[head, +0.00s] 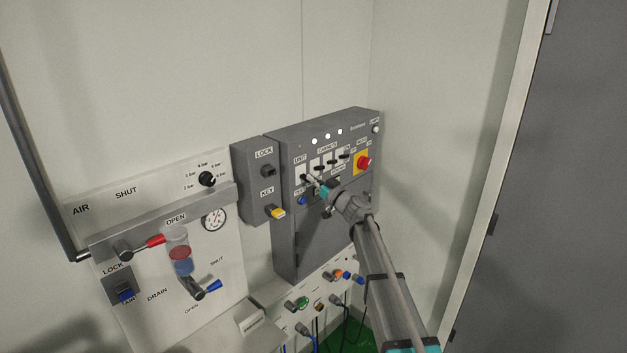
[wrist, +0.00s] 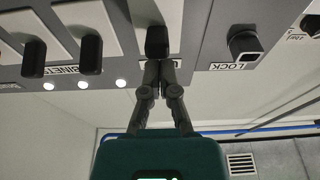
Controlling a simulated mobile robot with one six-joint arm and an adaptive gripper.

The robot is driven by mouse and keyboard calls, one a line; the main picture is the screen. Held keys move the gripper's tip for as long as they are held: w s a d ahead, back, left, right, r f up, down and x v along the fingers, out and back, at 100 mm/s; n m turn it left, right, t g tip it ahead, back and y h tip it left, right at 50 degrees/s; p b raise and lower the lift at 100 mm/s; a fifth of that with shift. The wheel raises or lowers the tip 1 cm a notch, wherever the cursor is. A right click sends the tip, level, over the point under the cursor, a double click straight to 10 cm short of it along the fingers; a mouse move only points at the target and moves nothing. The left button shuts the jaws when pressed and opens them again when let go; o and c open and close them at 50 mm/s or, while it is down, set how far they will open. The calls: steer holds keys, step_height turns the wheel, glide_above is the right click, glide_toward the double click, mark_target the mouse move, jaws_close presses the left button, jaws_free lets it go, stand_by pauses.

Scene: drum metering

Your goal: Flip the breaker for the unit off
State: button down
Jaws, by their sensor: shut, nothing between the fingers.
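The UNIT breaker is a black toggle on a white plate at the left end of the breaker row on the grey electrical box (head: 318,225). In the wrist view, which is upside down, the UNIT toggle (wrist: 157,40) stands directly beyond my fingertips. My gripper (head: 316,182) is shut and empty, in front of the UNIT breaker; its closed fingers also show in the wrist view (wrist: 158,68). The tips meet the toggle's label-side end in the picture; I cannot tell whether they touch. The fingers partly hide the UNIT label.
Neighbouring CABINETS toggles (wrist: 91,54) sit close beside it. A red emergency button (head: 364,162) on yellow is to the right. The LOCK and KEY box (head: 257,185) adjoins on the left. An air panel (head: 150,225) with valves is farther left. Cables and plugs lie below.

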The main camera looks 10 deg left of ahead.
steer(key=b+v, duration=0.2)
steer(key=v, duration=0.7)
steer(key=shift+d, duration=0.2)
stand_by(0.6)
steer(key=shift+s, duration=0.1)
